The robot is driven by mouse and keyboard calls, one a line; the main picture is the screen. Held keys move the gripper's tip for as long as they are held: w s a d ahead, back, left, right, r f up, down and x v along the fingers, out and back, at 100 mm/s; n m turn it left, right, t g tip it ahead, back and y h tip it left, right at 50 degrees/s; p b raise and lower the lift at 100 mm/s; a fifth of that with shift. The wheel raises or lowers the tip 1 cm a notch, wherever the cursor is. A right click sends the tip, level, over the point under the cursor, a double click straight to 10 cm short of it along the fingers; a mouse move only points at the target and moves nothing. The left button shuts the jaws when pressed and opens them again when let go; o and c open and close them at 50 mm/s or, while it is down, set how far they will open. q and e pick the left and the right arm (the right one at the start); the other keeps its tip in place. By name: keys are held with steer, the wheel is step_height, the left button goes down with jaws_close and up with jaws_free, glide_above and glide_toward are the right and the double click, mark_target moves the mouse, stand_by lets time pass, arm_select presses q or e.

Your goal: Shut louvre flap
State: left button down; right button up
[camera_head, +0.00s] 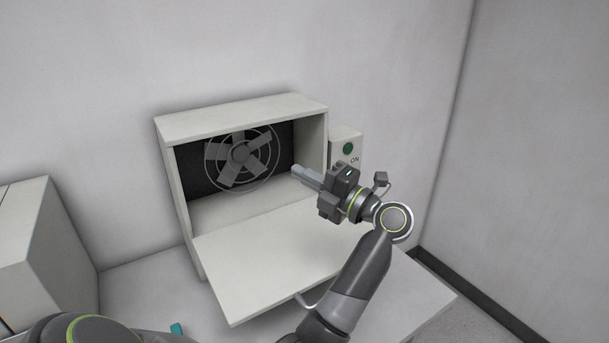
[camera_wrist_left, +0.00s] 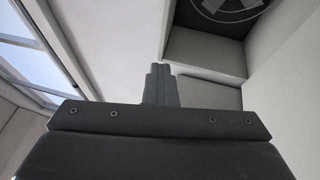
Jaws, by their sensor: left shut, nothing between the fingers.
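The louvre flap (camera_head: 265,258) is a pale panel hanging open at the front of a white box housing (camera_head: 240,117), sloping out and down from its lower front edge. A curved bar, possibly its handle, shows near its front edge, partly behind my arm. My left gripper (camera_head: 300,175) is shut and empty, over the right side of the flap at the box opening, fingers pointing left. It appears apart from the flap. My right gripper is not in view.
A fan (camera_head: 240,158) sits at the dark back of the box. A small switch box with a green button (camera_head: 348,149) marked ON stands right of it. A white cabinet (camera_head: 25,240) stands at the left. The pale table top continues left and right of the flap.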

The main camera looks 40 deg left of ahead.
arm_select(q)
steer(key=c, duration=2.1)
jaws_free()
steer(key=o, duration=0.6)
steer(key=shift+o, duration=0.2)
